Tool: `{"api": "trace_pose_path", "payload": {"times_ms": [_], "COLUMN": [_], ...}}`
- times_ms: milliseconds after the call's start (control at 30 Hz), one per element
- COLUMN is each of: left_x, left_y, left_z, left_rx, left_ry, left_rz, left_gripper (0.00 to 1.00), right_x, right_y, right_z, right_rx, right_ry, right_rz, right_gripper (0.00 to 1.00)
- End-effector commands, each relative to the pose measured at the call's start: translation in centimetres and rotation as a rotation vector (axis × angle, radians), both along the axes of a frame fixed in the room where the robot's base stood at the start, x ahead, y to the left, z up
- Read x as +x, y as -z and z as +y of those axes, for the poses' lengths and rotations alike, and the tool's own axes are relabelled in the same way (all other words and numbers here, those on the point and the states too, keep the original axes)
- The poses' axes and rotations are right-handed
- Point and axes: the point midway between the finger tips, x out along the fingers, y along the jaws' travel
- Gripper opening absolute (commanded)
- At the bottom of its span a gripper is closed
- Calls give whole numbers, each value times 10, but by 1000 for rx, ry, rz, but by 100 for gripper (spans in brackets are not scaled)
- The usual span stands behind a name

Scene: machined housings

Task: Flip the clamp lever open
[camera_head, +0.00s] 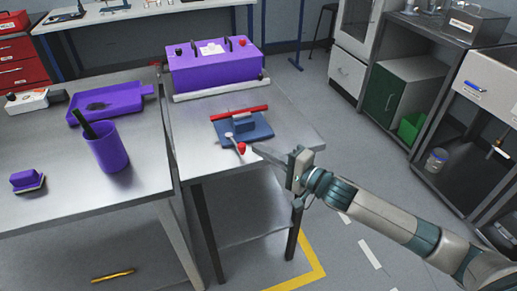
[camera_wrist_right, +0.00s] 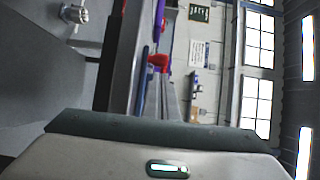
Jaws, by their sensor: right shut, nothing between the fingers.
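The clamp has a blue base (camera_head: 243,128) on the metal table, with a red bar (camera_head: 239,111) along its far side. Its lever (camera_head: 234,141) is a thin pale arm ending in a red knob (camera_head: 242,149), which points toward the near edge of the table. In the right wrist view the red knob (camera_wrist_right: 158,62) shows ahead of the gripper. My right gripper (camera_head: 257,149) comes in from the right, shut and empty, with its tips just right of the knob. I cannot tell whether they touch it. My left gripper is out of view.
A purple housing (camera_head: 215,66) stands behind the clamp. On the left table (camera_head: 60,148) are a purple tray (camera_head: 111,101), a purple cup (camera_head: 107,147) and a purple brush-like block (camera_head: 27,179). The table right of the clamp is bare.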

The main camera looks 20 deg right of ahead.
Motion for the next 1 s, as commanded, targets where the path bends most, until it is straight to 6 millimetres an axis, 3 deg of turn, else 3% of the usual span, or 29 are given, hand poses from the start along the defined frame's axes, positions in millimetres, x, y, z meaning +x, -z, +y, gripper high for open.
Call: {"api": "trace_pose_path", "payload": {"times_ms": [200, 1000], "left_x": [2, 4], "left_y": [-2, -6], "left_z": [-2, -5], "left_rx": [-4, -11], "left_ry": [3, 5], "left_rz": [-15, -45], "left_gripper": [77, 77], "right_x": [2, 0], "right_y": [0, 0], "right_z": [10, 16], "right_rx": [-1, 2], "right_ry": [1, 40], "right_rz": [-1, 0], "right_gripper": [0, 0]}}
